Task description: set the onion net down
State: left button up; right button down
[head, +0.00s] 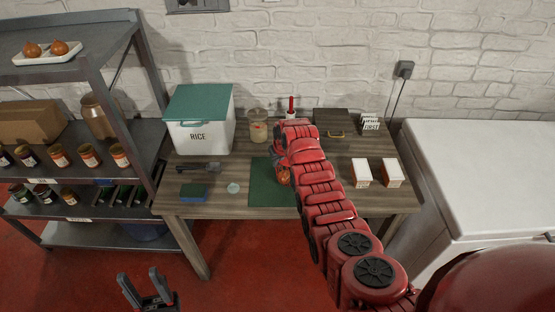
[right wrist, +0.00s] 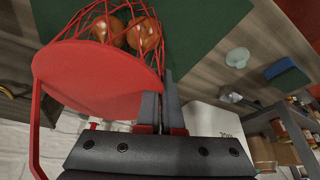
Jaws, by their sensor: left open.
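The onion net (right wrist: 128,38) is a red mesh with brown-orange onions inside and a flat red top piece. In the right wrist view it lies across the upper left, over the green mat (right wrist: 205,22). In the head view a small part of the net (head: 283,177) shows over the mat (head: 262,195), mostly covered by my right arm. My right gripper (right wrist: 160,92) has its fingers close together at the edge of the red top piece, apparently gripping it. Whether the net's bottom touches the mat is hidden. My left gripper (head: 139,274) is open and empty, low over the floor.
On the wooden table (head: 215,207) stand a rice bin (head: 198,135), a glass jar (head: 257,131), a blue sponge (head: 193,191), a pale round disc (head: 234,187) and two small boxes (head: 361,172). Shelves (head: 85,208) with jars are at left. A white chest (head: 480,170) is at right.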

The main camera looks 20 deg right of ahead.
jog(key=shift+f, duration=0.15)
jog(key=c, duration=1.1)
grip_release()
jog(key=shift+s+r, duration=0.1)
jog(key=shift+r, duration=0.45)
jog(key=b+v, duration=0.3)
jog(key=v, duration=0.8)
jog(key=shift+s+b, duration=0.1)
jog(key=shift+b, duration=0.3)
